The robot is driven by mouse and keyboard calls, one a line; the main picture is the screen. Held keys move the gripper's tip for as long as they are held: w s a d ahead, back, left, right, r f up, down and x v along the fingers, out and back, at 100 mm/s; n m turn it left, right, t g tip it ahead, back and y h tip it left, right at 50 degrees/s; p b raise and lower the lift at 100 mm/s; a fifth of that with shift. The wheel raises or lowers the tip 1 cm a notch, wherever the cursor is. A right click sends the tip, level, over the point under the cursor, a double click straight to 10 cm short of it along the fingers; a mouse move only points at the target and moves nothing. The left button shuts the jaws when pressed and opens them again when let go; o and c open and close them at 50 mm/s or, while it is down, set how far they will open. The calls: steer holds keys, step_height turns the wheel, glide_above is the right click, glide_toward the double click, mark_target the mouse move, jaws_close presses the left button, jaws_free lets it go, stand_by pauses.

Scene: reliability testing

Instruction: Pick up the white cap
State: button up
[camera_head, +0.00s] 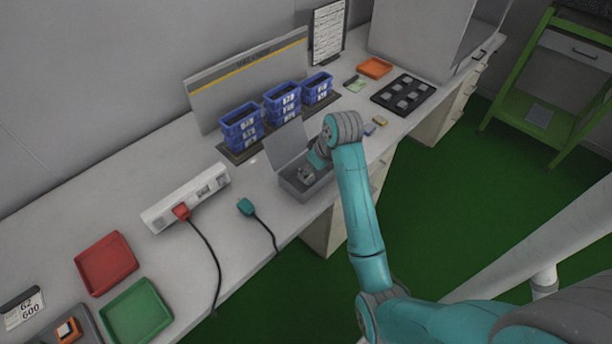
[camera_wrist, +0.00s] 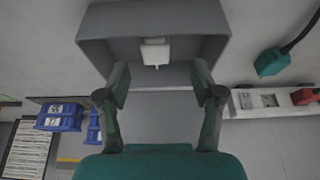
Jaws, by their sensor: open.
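The white cap (camera_wrist: 155,52) is a small pale block with a short stub, lying inside the grey open box (camera_wrist: 96,20) in the wrist view. My gripper (camera_wrist: 159,82) is open and empty, its two dark fingers spread on either side below the cap in that picture. The fingers look apart from the cap. In the head view my gripper (camera_head: 309,172) is at the grey box (camera_head: 291,190), whose lid (camera_head: 287,143) stands raised. The cap cannot be made out clearly there, as my arm and gripper partly cover the box.
Blue bins (camera_head: 281,97) stand behind the box. A power strip (camera_head: 188,198) with a red plug and a loose teal plug (camera_head: 245,206) lie to its left. Red (camera_head: 106,263) and green (camera_head: 137,311) trays lie at the lower left. A black tray (camera_head: 404,94) lies right.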

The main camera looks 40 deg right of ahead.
steer(key=shift+d+x, duration=0.15)
steer(key=shift+x, duration=1.3)
steer(key=shift+d+x, duration=0.2)
steer(key=shift+x, duration=1.2)
steer(key=shift+w, duration=0.15)
steer(key=c, duration=0.9)
